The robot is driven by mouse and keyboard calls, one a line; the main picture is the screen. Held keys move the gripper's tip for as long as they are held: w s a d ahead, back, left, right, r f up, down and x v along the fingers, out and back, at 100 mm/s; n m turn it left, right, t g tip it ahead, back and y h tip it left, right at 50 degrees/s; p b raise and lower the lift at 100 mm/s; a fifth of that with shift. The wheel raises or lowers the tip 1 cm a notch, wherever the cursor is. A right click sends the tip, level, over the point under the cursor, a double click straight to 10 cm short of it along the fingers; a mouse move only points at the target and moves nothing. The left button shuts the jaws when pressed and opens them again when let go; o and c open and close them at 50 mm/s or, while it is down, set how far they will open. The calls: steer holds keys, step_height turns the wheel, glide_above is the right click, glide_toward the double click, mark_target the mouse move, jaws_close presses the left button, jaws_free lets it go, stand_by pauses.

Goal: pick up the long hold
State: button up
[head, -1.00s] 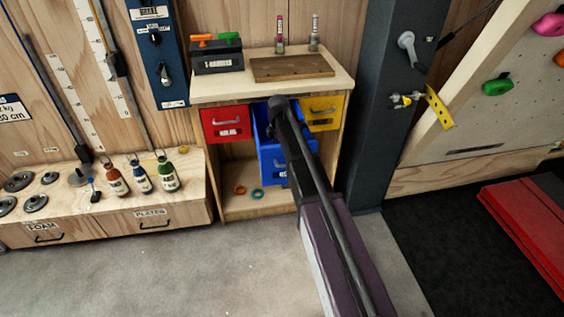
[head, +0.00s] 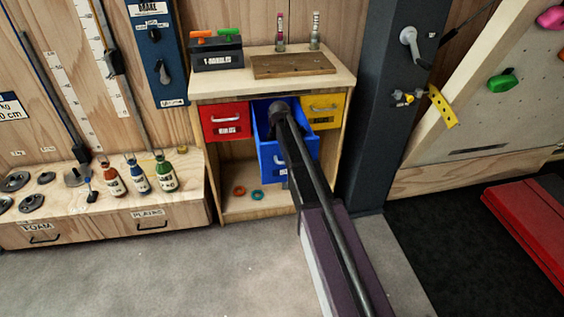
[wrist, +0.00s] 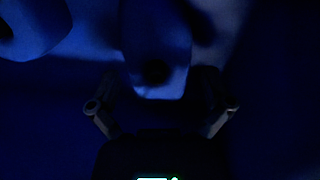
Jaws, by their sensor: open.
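The blue drawer (head: 271,160) is pulled out, and my arm reaches down into it. My gripper (wrist: 162,106) is open inside the drawer in the wrist view; it is hidden in the head view. A pale, rounded, elongated piece with a dark round hole, likely the long hold (wrist: 157,45), lies ahead, its near end close to the gap between the two fingers. I see no grip on it. The light is dim and blue, so its true colour and its far end cannot be told.
Another rounded piece (wrist: 30,28) lies at upper left in the wrist view. The closed red drawer (head: 226,121) and yellow drawer (head: 323,110) flank the blue one. The worktop (head: 235,80) overhangs behind, and a dark post (head: 385,110) stands to the right.

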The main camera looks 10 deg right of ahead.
steer(key=shift+f+b, duration=0.35)
steer(key=shift+f, duration=0.3)
steer(key=c, duration=1.2)
